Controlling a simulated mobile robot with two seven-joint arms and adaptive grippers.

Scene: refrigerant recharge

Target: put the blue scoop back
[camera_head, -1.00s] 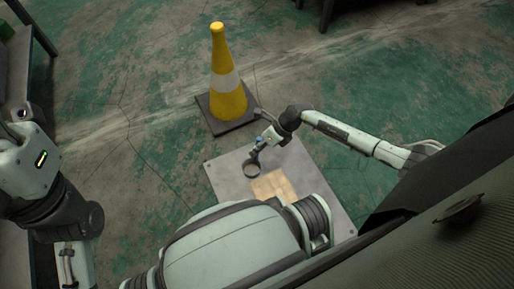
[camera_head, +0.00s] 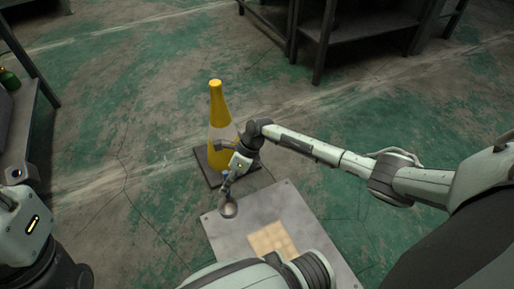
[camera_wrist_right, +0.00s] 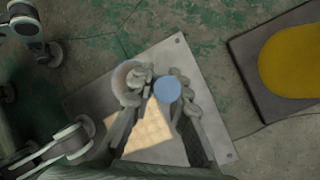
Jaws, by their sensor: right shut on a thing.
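My right gripper (camera_head: 231,176) is shut on the blue scoop and holds it in the air in front of the traffic cone. The scoop's round bowl (camera_head: 228,209) hangs below the fingers and looks grey; in the head view it overlaps the plate's far left corner. In the right wrist view, the scoop's blue handle end (camera_wrist_right: 168,89) shows between the fingers. Part of its bowl (camera_wrist_right: 127,76) shows behind the left finger. The fingers hide the rest of the scoop. My left arm shows at the lower left of the head view, but its gripper is out of the picture.
A yellow traffic cone (camera_head: 216,102) with a dark base stands just behind my right gripper. A grey plate (camera_head: 309,224) with a tan patch lies below. A dark shelf (camera_head: 368,42) stands at the back. A bench (camera_head: 22,115) with a green bottle (camera_head: 9,79) is at left.

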